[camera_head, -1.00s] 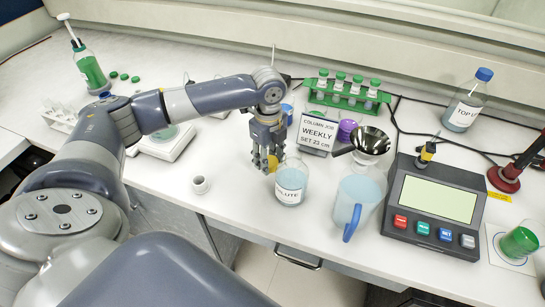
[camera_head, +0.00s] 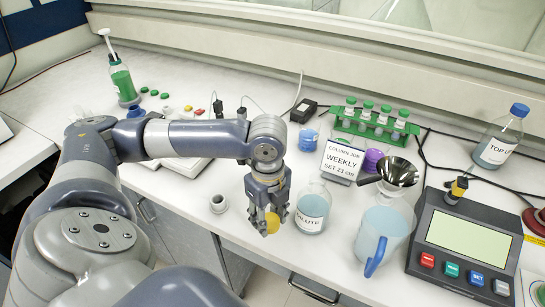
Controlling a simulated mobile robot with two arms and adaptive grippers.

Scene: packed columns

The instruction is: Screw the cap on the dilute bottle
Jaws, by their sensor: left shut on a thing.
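The dilute bottle (camera_head: 312,213) is clear, with a pale liquid and a white label partly reading "LUTE". It stands upright near the table's front edge, and I see no cap on it. My left gripper (camera_head: 269,211) points down, just left of the bottle in the picture. It is shut on a yellow cap (camera_head: 269,226), which shows low between the fingers. The cap appears apart from the bottle and lower in the picture than its neck. My right gripper is not in view.
Behind are a sign (camera_head: 342,160), a blue cup (camera_head: 308,139) and a green tube rack (camera_head: 374,124). A small grey-white ring (camera_head: 218,204) lies left of the gripper.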

